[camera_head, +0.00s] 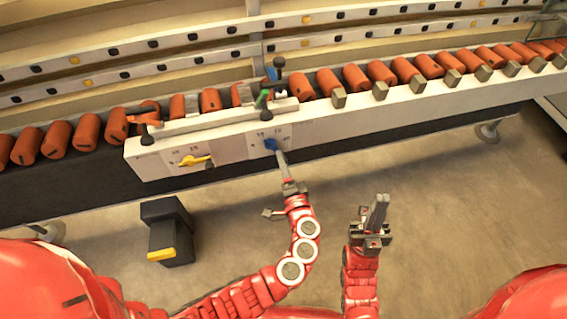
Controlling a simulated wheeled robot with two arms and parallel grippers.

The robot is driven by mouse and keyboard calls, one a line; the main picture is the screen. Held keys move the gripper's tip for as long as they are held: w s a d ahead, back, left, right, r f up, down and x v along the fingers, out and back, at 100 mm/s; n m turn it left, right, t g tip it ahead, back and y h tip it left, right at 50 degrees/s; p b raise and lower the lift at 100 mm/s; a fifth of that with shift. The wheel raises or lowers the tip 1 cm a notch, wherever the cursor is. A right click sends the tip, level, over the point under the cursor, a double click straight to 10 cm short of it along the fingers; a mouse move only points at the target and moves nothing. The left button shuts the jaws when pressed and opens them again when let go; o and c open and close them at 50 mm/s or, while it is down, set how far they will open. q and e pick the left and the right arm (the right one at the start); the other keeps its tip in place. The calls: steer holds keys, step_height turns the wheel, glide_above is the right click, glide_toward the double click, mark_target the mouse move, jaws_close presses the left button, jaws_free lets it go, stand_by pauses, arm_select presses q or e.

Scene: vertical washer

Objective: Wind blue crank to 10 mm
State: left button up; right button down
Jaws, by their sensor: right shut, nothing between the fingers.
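The blue crank (271,145) is on the front face of the white control panel (228,146), on a dial with small printed numbers too blurred to read. My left gripper (281,157) reaches up to the crank from below, with its fingertips at the crank's lower right side. The fingers look close together, and I cannot tell whether they grip the crank or only touch it. A yellow crank (194,160) sits on a similar dial to the left. My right gripper (380,202) is shut and empty, pointing up over the floor, apart from the machine.
A row of orange rollers (382,72) runs along the conveyor behind the panel. Small levers with black knobs (279,63) stand above the blue crank. A dark box with a yellow pedal (161,254) stands on the floor at lower left.

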arm_select(q)
steer(key=p+v, duration=0.2)
steer(key=v, duration=1.5)
steer(key=shift+s, duration=0.2)
